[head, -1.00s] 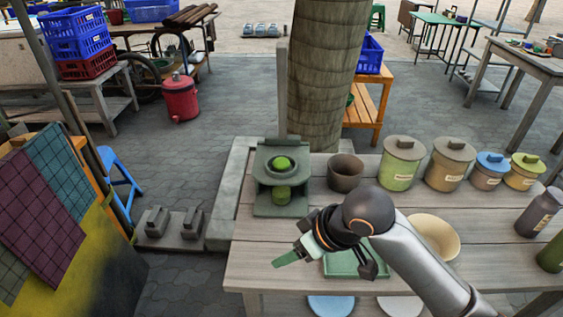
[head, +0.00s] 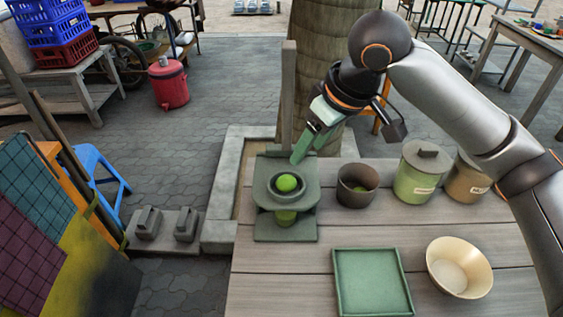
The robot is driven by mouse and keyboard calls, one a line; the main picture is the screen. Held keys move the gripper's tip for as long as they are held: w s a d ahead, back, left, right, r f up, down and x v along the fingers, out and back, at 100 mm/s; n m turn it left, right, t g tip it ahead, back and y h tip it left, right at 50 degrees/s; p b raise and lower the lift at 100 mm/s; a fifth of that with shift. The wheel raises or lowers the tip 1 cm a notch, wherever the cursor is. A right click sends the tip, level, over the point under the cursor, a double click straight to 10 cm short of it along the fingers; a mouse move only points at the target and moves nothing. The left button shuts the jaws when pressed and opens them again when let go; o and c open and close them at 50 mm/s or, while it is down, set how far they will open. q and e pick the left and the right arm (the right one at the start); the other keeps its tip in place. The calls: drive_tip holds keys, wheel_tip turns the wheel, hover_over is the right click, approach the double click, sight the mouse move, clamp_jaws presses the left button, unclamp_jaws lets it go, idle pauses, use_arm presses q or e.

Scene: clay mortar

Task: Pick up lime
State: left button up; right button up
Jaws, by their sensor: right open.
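A bright green lime (head: 287,183) sits in the round cup on top of a dark green stand (head: 268,228) at the left end of the wooden table. A second green, rounded thing (head: 286,218) shows under the stand's top, partly hidden by it. My right gripper (head: 307,150) comes in from the upper right, with its green fingers pointing down and left. It is open and empty, just above and to the right of the lime, apart from it in the picture. My left gripper is not in view.
A green tray (head: 372,310) and a cream bowl (head: 432,262) are at the front. A grey post (head: 288,95) rises behind the stand.

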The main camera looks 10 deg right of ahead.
drive_tip(key=b, duration=0.1)
hover_over(289, 175)
drive_tip(key=s+d, duration=0.2)
drive_tip(key=f, duration=0.5)
drive_tip(key=shift+a+f, duration=0.2)
drive_tip(key=shift+f, duration=0.15)
drive_tip(key=shift+w+a+f, duration=0.15)
drive_tip(key=shift+f, duration=0.35)
drive_tip(key=b+x, duration=0.1)
drive_tip(key=x, duration=0.4)
drive_tip(key=shift+w+a, duration=0.15)
drive_tip(key=shift+w, duration=0.05)
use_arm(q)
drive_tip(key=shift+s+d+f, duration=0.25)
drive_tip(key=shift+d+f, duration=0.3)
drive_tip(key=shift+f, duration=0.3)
use_arm(e)
drive_tip(key=shift+c, duration=0.3)
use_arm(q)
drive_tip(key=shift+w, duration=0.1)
use_arm(e)
drive_tip(key=shift+r, duration=0.1)
clamp_jaws()
